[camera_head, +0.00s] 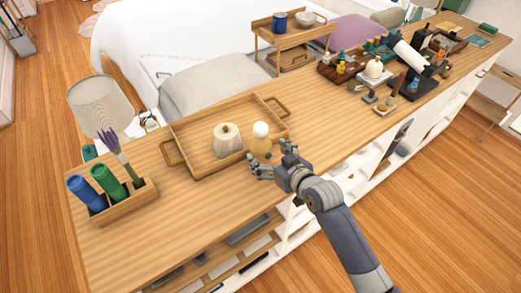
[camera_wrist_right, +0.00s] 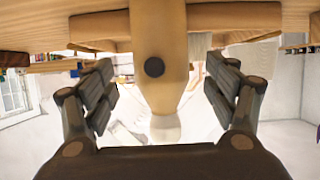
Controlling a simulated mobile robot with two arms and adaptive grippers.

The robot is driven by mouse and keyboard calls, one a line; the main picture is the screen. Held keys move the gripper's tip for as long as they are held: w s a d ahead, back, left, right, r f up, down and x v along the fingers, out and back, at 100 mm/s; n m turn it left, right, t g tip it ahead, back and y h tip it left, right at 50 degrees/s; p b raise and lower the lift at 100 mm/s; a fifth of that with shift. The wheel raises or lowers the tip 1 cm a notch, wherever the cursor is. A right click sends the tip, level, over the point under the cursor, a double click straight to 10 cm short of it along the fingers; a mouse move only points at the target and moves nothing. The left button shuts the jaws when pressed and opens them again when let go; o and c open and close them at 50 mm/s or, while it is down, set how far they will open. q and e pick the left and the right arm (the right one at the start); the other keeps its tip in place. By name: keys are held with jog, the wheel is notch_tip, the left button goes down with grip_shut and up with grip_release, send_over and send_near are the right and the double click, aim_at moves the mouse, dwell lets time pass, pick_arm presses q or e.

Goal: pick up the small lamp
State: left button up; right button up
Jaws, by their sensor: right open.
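The small lamp (camera_head: 261,143) has a pale wooden body and a round white bulb on top. It stands upright at the front right edge of the wooden tray; whether its base is inside or just in front of the rim is hidden. My right gripper (camera_head: 271,159) is open at the lamp's near side. In the right wrist view the picture is inverted: the lamp (camera_wrist_right: 160,45) shows its wooden body, a dark round button and the bulb, between the spread fingers of the gripper (camera_wrist_right: 160,85). The fingers do not appear to press on it. My left gripper is not in view.
The tray (camera_head: 183,132) also holds a white, pumpkin-shaped object (camera_head: 227,140) close left of the lamp. A wooden holder (camera_head: 125,207) with bottles and a larger shaded lamp (camera_head: 100,105) stand left. Several items crowd the counter's far right. The counter front is clear.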

aim_at(267, 152)
jog(key=x, duration=0.1)
jog(key=p+x, duration=0.1)
jog(key=x, duration=0.1)
jog(key=shift+w+a+r, duration=0.1)
jog(key=shift+w+a, duration=0.25)
jog(key=shift+w+a+f, duration=0.25)
jog(key=shift+w+f, duration=0.05)
jog(key=shift+w, duration=0.1)
jog(key=shift+c, duration=0.3)
jog(key=shift+r, duration=0.1)
jog(key=c, duration=1.4)
